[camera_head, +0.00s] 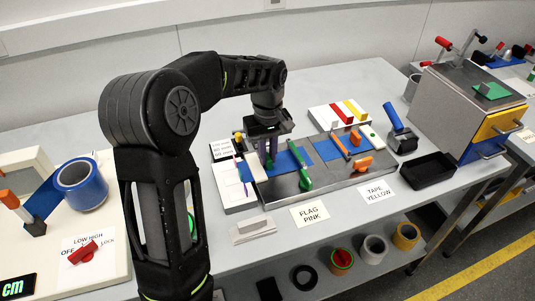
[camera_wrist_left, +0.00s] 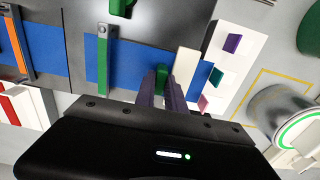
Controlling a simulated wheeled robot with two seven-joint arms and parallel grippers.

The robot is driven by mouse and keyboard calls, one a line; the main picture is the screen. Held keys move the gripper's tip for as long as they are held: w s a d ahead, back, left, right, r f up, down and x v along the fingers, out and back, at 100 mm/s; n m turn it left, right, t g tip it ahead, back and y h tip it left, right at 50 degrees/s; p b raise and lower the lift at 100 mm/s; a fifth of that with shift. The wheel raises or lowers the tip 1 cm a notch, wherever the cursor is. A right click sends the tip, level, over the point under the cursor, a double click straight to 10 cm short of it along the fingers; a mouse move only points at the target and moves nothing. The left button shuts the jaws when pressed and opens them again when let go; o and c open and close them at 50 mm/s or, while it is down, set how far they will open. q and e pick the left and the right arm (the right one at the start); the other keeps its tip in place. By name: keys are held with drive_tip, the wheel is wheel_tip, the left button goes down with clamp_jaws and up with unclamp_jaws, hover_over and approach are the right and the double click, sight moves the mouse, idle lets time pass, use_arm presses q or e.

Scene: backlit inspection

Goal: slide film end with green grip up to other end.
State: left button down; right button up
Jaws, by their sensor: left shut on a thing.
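My left gripper (camera_head: 264,151) comes down over the left part of the metal bed (camera_head: 290,191). In the left wrist view its fingers (camera_wrist_left: 163,86) are shut on a small green grip (camera_wrist_left: 161,74), mostly hidden between them. A blue film (camera_head: 287,161) lies on the bed under and right of the gripper; it also shows in the left wrist view (camera_wrist_left: 130,68). A green bar (camera_head: 304,170) lies across this film; it shows apart from the fingers in the left wrist view (camera_wrist_left: 104,60). A second blue film (camera_head: 327,149) lies farther right. My right gripper is not in view.
A white block (camera_head: 257,170) stands close beside the fingers. A black tray (camera_head: 428,171) stands farther right. Labels reading FLAG PINK (camera_head: 310,213) and TAPE YELLOW (camera_head: 375,192) lie in front.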

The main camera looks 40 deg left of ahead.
sight(279, 162)
use_arm(q)
drive_tip(key=w+d, duration=0.1)
drive_tip(key=w+d+p, duration=0.1)
drive_tip(key=shift+w, duration=0.4)
drive_tip(key=c, duration=1.5)
unclamp_jaws()
drive_tip(key=shift+o, duration=0.5)
wheel_tip(279, 162, up, 8)
drive_tip(key=shift+b, duration=0.3)
drive_tip(key=shift+f, duration=0.15)
